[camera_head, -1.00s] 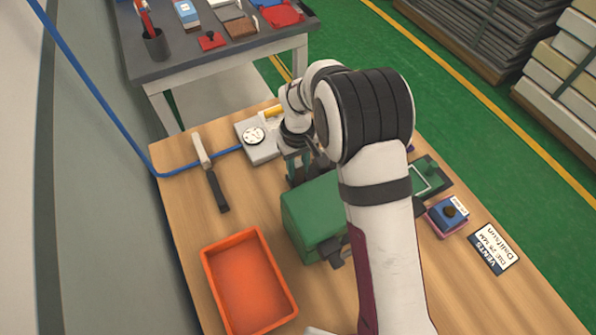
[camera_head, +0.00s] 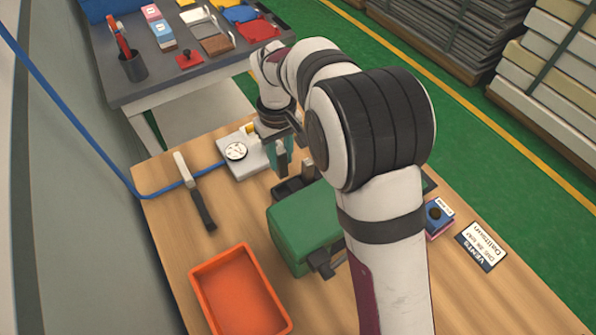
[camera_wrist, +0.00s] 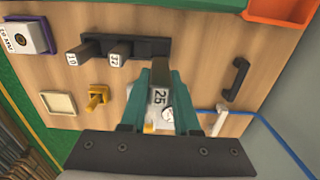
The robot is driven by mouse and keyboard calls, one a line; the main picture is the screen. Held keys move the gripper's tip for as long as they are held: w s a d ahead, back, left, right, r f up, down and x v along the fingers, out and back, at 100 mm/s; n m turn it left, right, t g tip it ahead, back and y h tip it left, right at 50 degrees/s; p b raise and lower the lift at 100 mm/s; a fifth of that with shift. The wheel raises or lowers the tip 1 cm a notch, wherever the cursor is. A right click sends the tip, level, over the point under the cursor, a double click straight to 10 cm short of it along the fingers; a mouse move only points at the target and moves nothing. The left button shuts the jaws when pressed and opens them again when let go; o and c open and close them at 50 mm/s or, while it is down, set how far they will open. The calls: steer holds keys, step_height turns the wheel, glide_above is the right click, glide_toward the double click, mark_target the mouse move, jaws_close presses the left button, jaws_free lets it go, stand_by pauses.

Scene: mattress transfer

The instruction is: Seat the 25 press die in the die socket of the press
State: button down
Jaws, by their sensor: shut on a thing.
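My gripper (camera_wrist: 160,112) has teal fingers and is shut on a dark die marked 25 (camera_wrist: 160,97) in the wrist view. In the head view my gripper (camera_head: 284,150) is beside the dark rack (camera_head: 290,190), with the held die (camera_head: 282,163) hanging below it. The rack (camera_wrist: 148,46) in the wrist view holds two dark dies, one marked 32 (camera_wrist: 117,56) and one that looks like 19 (camera_wrist: 76,58). A green machine (camera_head: 300,225) with a dark projecting part stands in front of the rack. I cannot make out the die socket.
A light grey unit with a round dial (camera_head: 236,151) and a blue hose is behind the rack. A dark-handled tool (camera_head: 198,195) lies at left. An orange bin (camera_head: 238,290) is at the front. A blue-topped box (camera_head: 438,212) and a sign (camera_head: 482,246) are at right.

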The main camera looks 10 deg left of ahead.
steer(key=shift+r, duration=0.3)
steer(key=s+d+r, duration=0.2)
steer(key=d+r, duration=1)
steer(key=d, duration=0.5)
step_height(320, 180, down, 7)
steer(key=shift+s+d+f, duration=0.1)
steer(key=shift+d+f, duration=0.05)
steer(key=shift+f, duration=0.1)
steer(key=shift+f, duration=0.1)
steer(key=c, duration=0.6)
jaws_free()
steer(key=shift+c, duration=0.2)
